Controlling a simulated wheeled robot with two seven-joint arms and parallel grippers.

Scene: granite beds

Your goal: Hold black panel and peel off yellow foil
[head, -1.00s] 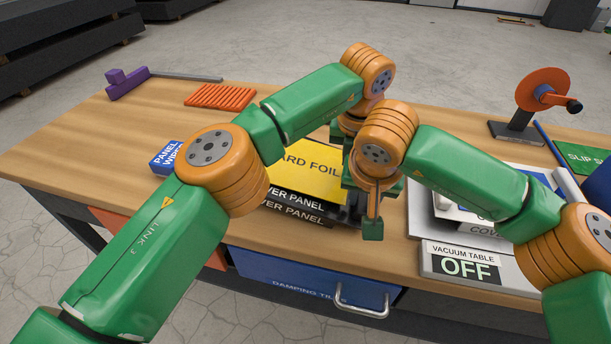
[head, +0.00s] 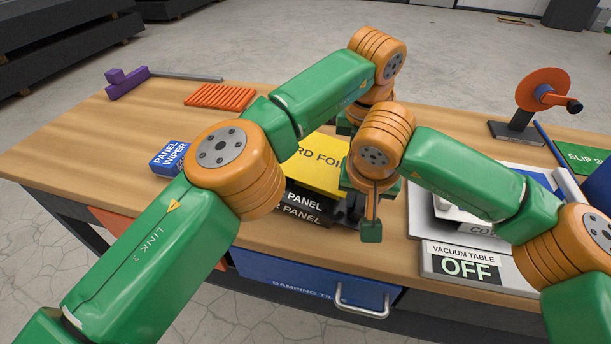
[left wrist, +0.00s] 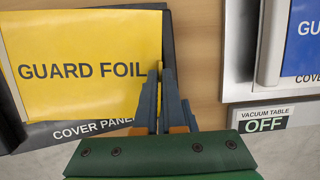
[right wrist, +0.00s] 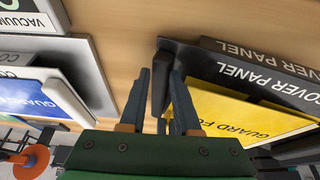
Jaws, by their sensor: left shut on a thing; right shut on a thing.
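The yellow guard foil (head: 318,167) lies over a black cover panel (head: 304,199), and its lettering also shows in the left wrist view (left wrist: 82,70). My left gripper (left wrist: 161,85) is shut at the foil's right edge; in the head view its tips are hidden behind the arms. My right gripper (right wrist: 159,85) is shut on a black upright edge of the panel, which also shows in the right wrist view (right wrist: 215,68). The foil's corner (right wrist: 195,98) is beside its right finger. My left elbow hides the panel's left end in the head view.
The vacuum table (head: 463,250), marked OFF, stands to the right. A blue panel wiper (head: 168,157) lies left, with orange rods (head: 220,97) behind. A blue drawer (head: 300,282) is below the bench.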

